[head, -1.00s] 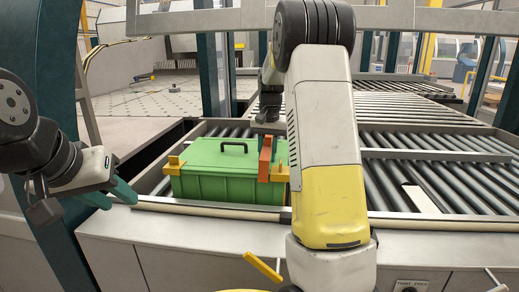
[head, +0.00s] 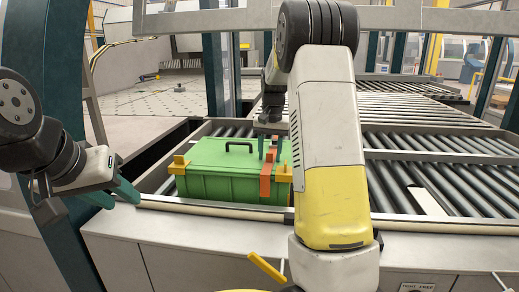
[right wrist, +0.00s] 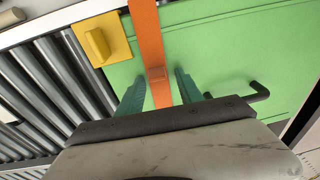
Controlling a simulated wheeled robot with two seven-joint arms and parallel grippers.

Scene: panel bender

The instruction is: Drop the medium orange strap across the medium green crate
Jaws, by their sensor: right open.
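The green crate (head: 222,178) stands on the roller conveyor, lid shut, with a black handle and yellow latches at its ends. The orange strap (head: 266,178) lies across the lid near its right end and hangs down the front face. In the right wrist view the strap (right wrist: 150,50) runs over the green lid (right wrist: 220,45) between the two teal fingers. My right gripper (right wrist: 158,92) is open around the strap, with a gap on both sides. It also shows above the lid in the head view (head: 270,148), partly hidden by my arm. My left gripper (head: 115,195) is left of the crate, apart from it; its finger opening is unclear.
The conveyor rollers (head: 445,180) are mostly clear right of the crate. A pale rail (head: 330,219) runs along the conveyor's front edge. A white flat piece (head: 427,201) lies among the rollers at right.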

